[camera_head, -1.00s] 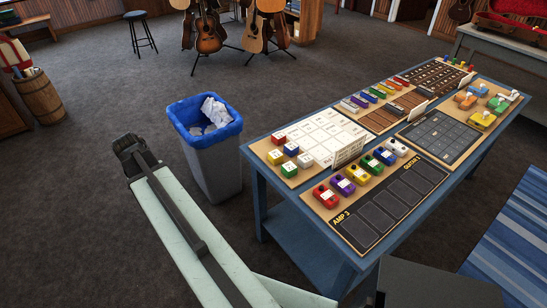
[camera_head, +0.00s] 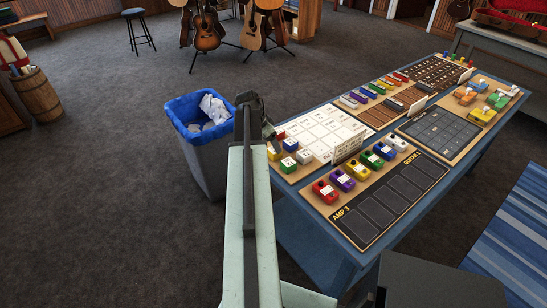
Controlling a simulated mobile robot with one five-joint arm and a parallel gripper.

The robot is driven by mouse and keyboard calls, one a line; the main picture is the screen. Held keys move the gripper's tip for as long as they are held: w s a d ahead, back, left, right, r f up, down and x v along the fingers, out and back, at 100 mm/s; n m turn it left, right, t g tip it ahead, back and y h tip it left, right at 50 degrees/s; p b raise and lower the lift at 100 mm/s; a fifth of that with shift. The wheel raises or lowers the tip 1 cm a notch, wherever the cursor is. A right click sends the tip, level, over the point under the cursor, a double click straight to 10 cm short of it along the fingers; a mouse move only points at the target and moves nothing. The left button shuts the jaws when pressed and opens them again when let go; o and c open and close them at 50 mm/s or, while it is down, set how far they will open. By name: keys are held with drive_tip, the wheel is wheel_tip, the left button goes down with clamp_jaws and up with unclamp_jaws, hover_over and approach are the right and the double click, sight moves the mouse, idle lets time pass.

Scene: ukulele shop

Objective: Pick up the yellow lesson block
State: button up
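The yellow lesson block (camera_head: 274,153) is a small cube with a pale top. It sits at the near left corner of the lesson board (camera_head: 334,124), on the left end of the blue table. Green (camera_head: 288,165), white (camera_head: 304,157) and blue (camera_head: 290,144) blocks stand close by it. A red block shows partly behind them.
A blue-lined waste bin (camera_head: 207,160) with crumpled paper stands left of the table (camera_head: 310,235), beside my arm. A small upright sign (camera_head: 348,147) and a row of coloured pedals (camera_head: 355,172) stand right of the blocks. Open carpet lies to the left.

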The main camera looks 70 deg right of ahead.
sight(273, 150)
drive_tip(key=b+x, duration=0.3)
drive_tip(key=a+b+x, duration=0.1)
drive_tip(key=b+x, duration=0.1)
drive_tip(key=shift+w+f, duration=0.1)
drive_tip(key=shift+f, duration=0.05)
drive_tip(key=shift+d+f, duration=0.15)
drive_tip(key=shift+d, duration=0.05)
drive_tip(key=shift+r, duration=0.2)
drive_tip(key=c, duration=1.4)
drive_tip(key=shift+r, duration=0.1)
drive_tip(key=shift+c, duration=0.2)
